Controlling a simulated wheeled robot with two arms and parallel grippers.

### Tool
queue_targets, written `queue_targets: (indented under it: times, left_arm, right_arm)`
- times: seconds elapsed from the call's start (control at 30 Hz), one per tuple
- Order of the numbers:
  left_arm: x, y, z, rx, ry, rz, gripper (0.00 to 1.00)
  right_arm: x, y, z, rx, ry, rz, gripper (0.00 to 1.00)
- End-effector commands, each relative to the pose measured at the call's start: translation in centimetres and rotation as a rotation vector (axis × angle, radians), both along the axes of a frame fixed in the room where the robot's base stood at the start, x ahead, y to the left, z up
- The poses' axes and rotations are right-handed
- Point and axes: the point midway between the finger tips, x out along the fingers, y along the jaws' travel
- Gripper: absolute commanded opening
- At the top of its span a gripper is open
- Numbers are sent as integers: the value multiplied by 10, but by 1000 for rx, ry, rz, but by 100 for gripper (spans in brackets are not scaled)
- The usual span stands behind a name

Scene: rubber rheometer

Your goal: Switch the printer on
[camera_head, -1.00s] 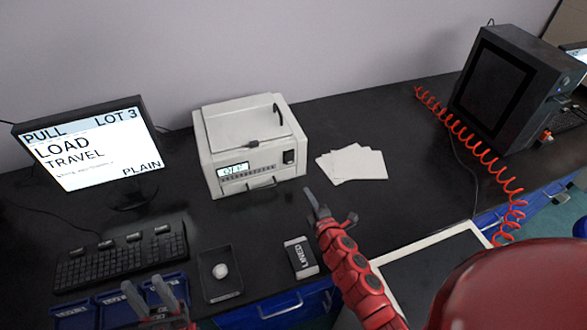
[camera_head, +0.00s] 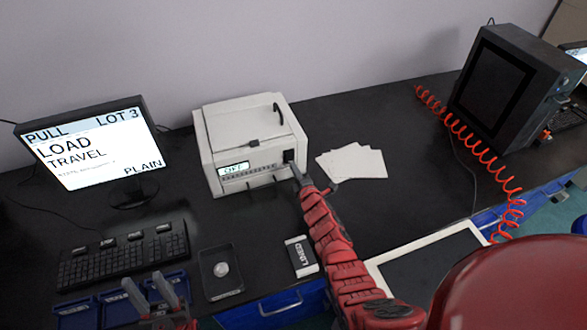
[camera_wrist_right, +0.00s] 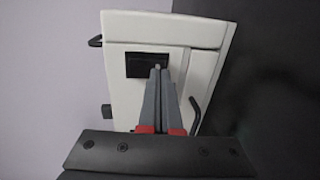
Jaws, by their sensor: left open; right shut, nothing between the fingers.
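The white printer (camera_head: 245,140) stands on the black bench against the wall. Its small display (camera_head: 233,168) appears to read "OFF". A black switch (camera_head: 288,156) sits at the right of its front face and also shows in the right wrist view (camera_wrist_right: 146,65). My right gripper (camera_head: 297,170) is shut and empty, its tips at or just in front of the switch; in the right wrist view the fingertips (camera_wrist_right: 158,70) overlap the switch's edge. I cannot tell whether they touch. My left gripper (camera_head: 150,287) is open and empty above the blue bins at the lower left.
White sheets (camera_head: 352,162) lie right of the printer. A monitor (camera_head: 86,148) and keyboard (camera_head: 122,254) stand at left. A red coiled hose (camera_head: 470,150) hangs at right.

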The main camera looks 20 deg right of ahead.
Motion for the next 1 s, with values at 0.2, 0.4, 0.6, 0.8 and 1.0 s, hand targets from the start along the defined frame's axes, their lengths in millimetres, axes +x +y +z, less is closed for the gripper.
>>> queue_targets:
  times: [0.2,0.4,0.6,0.8,1.0]
  left_arm:
    - [0,0,-4,0,0,0,45]
    - [0,0,-4,0,0,0,45]
    - [0,0,-8,0,0,0,45]
    - [0,0,-29,0,1,0,45]
    - [0,0,-27,0,0,0,45]
  right_arm:
    - [9,1,-4,0,3,0,0]
    - [10,1,-3,-1,2,1,0]
    - [11,1,-5,-1,-2,1,0]
    - [15,1,-5,0,-44,0,0]
    - [14,0,-4,0,-41,-1,0]
